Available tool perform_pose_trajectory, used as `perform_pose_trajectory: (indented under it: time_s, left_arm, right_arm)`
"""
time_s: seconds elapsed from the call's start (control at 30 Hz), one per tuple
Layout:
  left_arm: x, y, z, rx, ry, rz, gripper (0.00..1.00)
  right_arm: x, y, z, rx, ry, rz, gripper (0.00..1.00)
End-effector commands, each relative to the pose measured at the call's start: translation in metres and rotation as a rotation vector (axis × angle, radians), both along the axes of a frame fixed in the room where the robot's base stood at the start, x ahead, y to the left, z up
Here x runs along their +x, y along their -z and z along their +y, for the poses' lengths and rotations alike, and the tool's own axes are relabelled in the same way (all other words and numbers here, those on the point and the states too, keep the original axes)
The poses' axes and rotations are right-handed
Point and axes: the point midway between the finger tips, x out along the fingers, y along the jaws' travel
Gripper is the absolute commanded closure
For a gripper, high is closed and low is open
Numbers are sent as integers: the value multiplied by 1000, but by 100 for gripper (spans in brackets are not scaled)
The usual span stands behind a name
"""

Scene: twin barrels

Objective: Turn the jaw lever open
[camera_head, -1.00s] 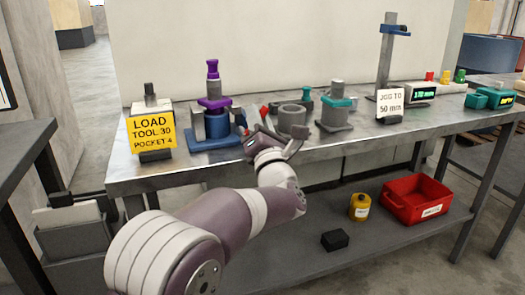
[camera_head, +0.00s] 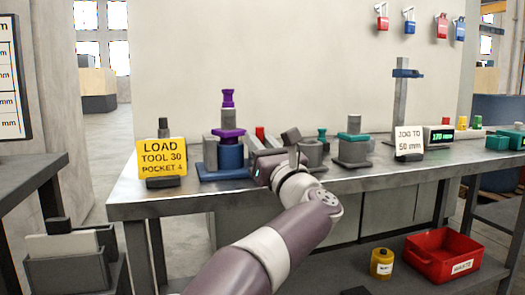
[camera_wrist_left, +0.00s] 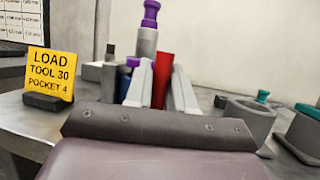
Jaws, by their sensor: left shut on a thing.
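The red jaw lever (camera_head: 260,133) shows just above my left gripper (camera_head: 266,158) in the head view. In the left wrist view the red lever (camera_wrist_left: 162,78) stands upright between the two grey fingers of my left gripper (camera_wrist_left: 158,88), which is shut on it. Left of it is a blue fixture (camera_head: 228,157) with a purple collar and a purple-topped tool (camera_head: 228,100). My gripper hides the lever's lower part and its mount. My right gripper is not in view.
A yellow sign (camera_head: 162,157) stands left on the metal bench (camera_head: 150,200). Right of my gripper are a grey ring holder (camera_head: 314,152), a teal-topped holder (camera_head: 354,148) and a tall gauge stand (camera_head: 400,100). A red waste bin (camera_head: 442,256) and yellow canister (camera_head: 381,262) sit below.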

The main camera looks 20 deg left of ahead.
Motion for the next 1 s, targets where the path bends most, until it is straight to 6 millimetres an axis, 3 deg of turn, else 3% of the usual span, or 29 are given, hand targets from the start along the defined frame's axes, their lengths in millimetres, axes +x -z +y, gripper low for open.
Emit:
perform_pose_trajectory:
  time_s: [0.5,0.53,0.83,1.0]
  left_arm:
    - [0,1,1,-16,-2,-7,100]
    - [0,1,1,-16,-2,-7,71]
    - [-1,1,-1,-14,0,-8,71]
    - [-21,11,-21,-13,4,-6,71]
  right_arm:
    - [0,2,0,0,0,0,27]
    - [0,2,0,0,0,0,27]
    - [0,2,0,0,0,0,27]
    - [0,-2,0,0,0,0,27]
